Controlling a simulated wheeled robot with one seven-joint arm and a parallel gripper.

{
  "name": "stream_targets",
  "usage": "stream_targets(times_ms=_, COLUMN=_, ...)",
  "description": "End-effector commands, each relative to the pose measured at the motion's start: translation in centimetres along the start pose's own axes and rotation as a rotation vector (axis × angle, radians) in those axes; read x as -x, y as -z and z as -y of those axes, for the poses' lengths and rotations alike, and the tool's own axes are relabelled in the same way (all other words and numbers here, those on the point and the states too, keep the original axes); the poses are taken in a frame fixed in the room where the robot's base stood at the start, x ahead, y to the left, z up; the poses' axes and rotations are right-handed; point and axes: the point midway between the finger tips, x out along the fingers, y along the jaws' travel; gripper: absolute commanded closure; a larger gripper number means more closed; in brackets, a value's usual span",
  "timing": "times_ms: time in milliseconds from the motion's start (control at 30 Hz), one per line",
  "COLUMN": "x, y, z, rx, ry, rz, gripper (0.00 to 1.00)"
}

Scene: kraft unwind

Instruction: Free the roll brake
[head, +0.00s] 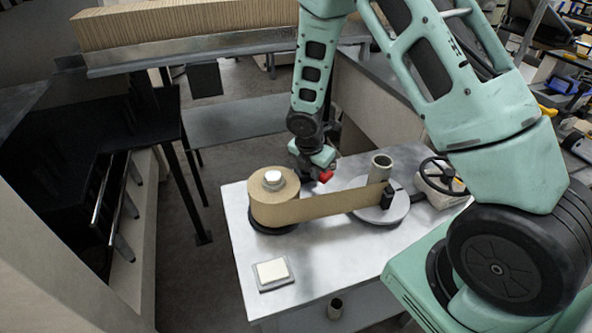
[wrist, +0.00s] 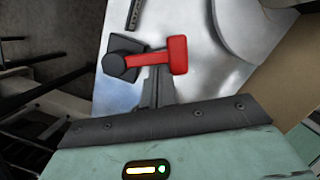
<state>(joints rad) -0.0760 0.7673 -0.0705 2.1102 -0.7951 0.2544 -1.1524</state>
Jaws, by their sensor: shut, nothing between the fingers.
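The brake lever is red with a black pivot block (wrist: 117,63), seen in the wrist view. Its red arm runs rightward from the block to a wider red grip (wrist: 178,56). In the head view only a bit of the red grip (head: 326,176) shows, behind the paper roll. My gripper (wrist: 157,75) is shut and empty, its fingertips close by the lever arm, just left of the grip. I cannot tell whether they touch it. In the head view my gripper's body hides the pivot. The kraft paper roll (head: 262,198) stands on the metal table (head: 325,250).
A black handwheel (head: 440,174) is at right. A white pad (head: 272,270) lies at front left. The table's front middle is clear.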

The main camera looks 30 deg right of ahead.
Motion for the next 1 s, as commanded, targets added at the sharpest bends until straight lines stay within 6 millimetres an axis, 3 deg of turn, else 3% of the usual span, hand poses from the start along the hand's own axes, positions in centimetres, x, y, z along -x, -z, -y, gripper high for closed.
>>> stream_targets(times_ms=1000, x=-0.2, y=-0.79, z=0.36, rx=0.023, ry=-0.006, rz=0.0, gripper=1.0)
